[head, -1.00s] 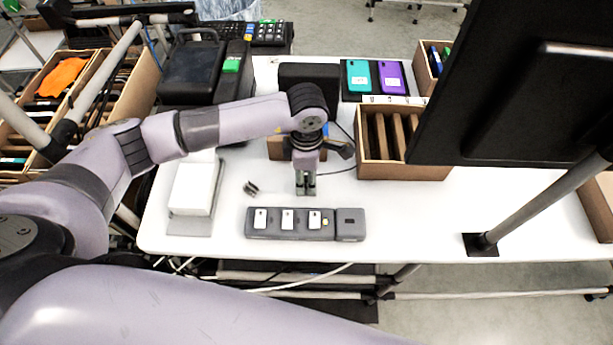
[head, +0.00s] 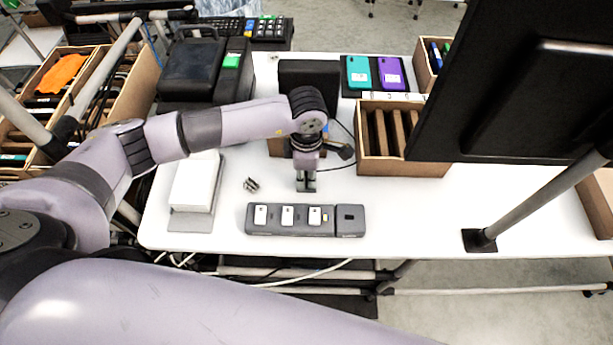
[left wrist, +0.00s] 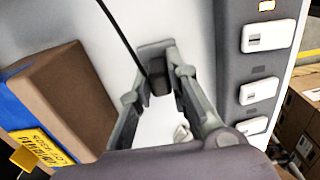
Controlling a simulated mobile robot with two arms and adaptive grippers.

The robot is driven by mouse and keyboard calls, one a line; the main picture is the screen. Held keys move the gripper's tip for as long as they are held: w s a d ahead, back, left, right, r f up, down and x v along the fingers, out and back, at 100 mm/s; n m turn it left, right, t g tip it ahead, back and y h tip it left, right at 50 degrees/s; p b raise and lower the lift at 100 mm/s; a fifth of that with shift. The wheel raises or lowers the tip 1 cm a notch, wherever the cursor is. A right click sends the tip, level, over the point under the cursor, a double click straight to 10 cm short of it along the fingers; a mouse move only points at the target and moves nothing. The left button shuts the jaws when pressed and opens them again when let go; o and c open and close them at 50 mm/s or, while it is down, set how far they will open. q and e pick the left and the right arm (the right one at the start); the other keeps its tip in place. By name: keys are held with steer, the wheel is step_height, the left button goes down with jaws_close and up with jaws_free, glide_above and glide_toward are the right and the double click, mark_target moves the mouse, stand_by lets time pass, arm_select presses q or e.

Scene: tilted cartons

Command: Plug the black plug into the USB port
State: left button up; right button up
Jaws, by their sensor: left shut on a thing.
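My left gripper (head: 306,184) points down over the white table, just behind the dark grey strip (head: 272,230). The strip carries three white modules and has a dark slot near its right end. In the left wrist view, the fingers of my left gripper (left wrist: 158,75) are shut on the black plug (left wrist: 159,81), with a thin dark cable running up from it. The plug is apart from the strip (left wrist: 228,70), which stands to the right there. In the head view the plug is too small to make out. My right gripper is not in view.
A brown carton (left wrist: 65,95) stands close beside the gripper. A small metal thing (head: 251,185) and a white box (head: 195,185) lie to the left. A slotted wooden box (head: 400,168) and a large black screen (head: 520,80) are to the right.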

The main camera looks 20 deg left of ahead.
mark_target(307, 174)
arm_select(q)
jaws_close()
steer(key=shift+r, duration=0.65)
step_height(307, 174, up, 19)
steer(key=b, duration=0.4)
steer(key=shift+f+b, duration=0.15)
steer(key=shift+b, duration=0.15)
